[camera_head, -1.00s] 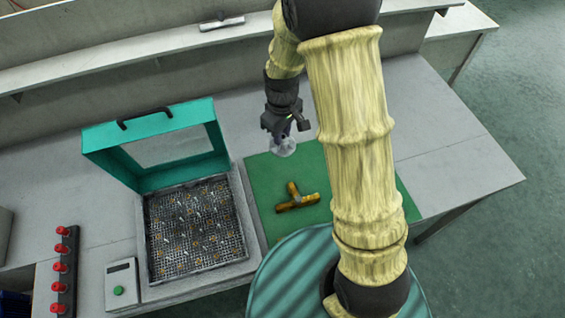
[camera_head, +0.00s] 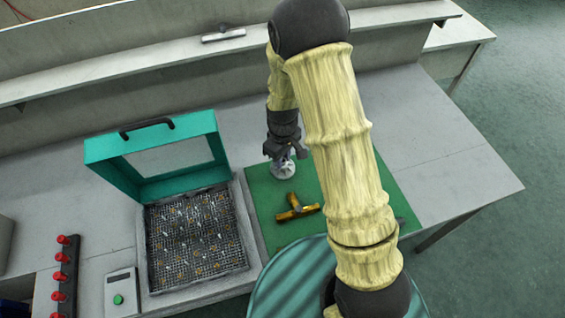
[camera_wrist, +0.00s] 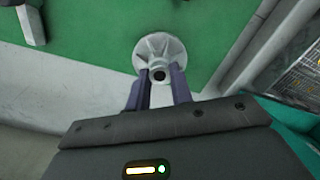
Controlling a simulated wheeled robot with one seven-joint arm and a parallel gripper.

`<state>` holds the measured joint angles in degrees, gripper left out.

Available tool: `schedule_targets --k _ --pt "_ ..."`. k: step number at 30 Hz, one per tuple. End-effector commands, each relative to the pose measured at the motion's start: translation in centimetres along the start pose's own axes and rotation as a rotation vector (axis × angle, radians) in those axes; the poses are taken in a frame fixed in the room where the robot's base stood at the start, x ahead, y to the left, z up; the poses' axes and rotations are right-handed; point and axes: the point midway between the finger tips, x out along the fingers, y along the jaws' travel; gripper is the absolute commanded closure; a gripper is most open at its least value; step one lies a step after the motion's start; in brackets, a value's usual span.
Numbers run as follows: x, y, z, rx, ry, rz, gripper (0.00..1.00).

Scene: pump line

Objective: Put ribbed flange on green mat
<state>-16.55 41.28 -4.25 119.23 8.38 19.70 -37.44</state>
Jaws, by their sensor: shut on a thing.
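The ribbed flange (camera_wrist: 159,52) is a pale grey disc with radial ribs and a dark central bore. My gripper (camera_wrist: 157,88) is shut on its hub in the wrist view. In the head view my gripper (camera_head: 285,152) holds the flange (camera_head: 284,170) over the back left part of the green mat (camera_head: 262,197). The mat (camera_wrist: 100,28) also lies behind the flange in the wrist view. I cannot tell whether the flange touches the mat. My arm hides part of the mat's right side.
A brass tee fitting (camera_head: 296,207) lies on the mat in front of the flange. Left of the mat stands a mesh-bottomed box (camera_head: 195,240) with its teal lid (camera_head: 158,150) raised. A rack of red knobs (camera_head: 66,275) is at far left. The bench's right part (camera_head: 440,150) is clear.

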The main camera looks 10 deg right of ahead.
Motion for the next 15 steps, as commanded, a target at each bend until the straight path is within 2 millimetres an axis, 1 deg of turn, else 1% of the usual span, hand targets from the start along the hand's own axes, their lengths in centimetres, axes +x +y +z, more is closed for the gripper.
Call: schedule_targets --k 3,6,9,15 --pt "1.8 0.0 0.1 -0.001 -0.004 -0.002 1.0" --pt "2.9 0.0 0.1 0.001 -0.002 -0.001 1.0" --pt "3.2 0.0 0.0 0.001 -0.001 0.0 1.0" --pt "3.2 0.0 0.0 0.0 0.0 0.0 1.0"
